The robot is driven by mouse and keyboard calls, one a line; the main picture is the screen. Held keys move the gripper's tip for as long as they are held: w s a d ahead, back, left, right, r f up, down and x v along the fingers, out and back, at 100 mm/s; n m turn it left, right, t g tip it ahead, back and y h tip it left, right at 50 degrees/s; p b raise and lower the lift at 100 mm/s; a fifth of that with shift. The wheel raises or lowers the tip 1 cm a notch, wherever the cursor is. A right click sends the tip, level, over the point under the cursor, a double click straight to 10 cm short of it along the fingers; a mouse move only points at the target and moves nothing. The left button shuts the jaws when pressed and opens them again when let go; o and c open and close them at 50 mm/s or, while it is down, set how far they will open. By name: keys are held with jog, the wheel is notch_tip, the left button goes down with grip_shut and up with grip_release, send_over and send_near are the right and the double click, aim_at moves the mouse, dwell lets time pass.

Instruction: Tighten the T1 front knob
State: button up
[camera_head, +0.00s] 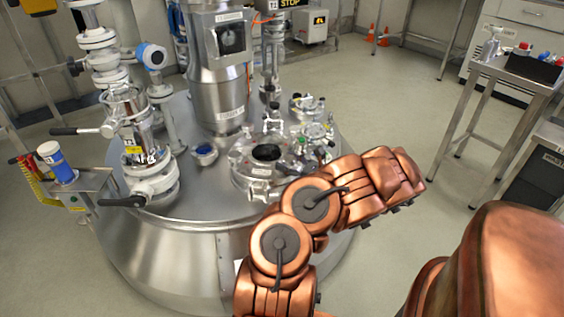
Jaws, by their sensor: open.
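The steel reactor vessel (190,235) stands in the middle of the camera_head view. A round hatch (266,153) with a dark centre sits on its lid, with small fittings and clamps around its rim. I cannot tell which small part is the T1 front knob; no T1 label is readable. My copper arm crosses in front of the vessel's right side and covers the near right part of the lid. My gripper's fingers do not show.
A tall motor column (217,80) rises behind the hatch. A valve stack (130,130) with black handles stands on the lid's left. A blue-capped port (205,154) lies between. A side table (520,68) stands at the right. Floor between vessel and table is clear.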

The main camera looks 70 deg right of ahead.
jog(key=shift+x, duration=1.05)
jog(key=c, duration=0.9)
jog(key=shift+c, duration=0.2)
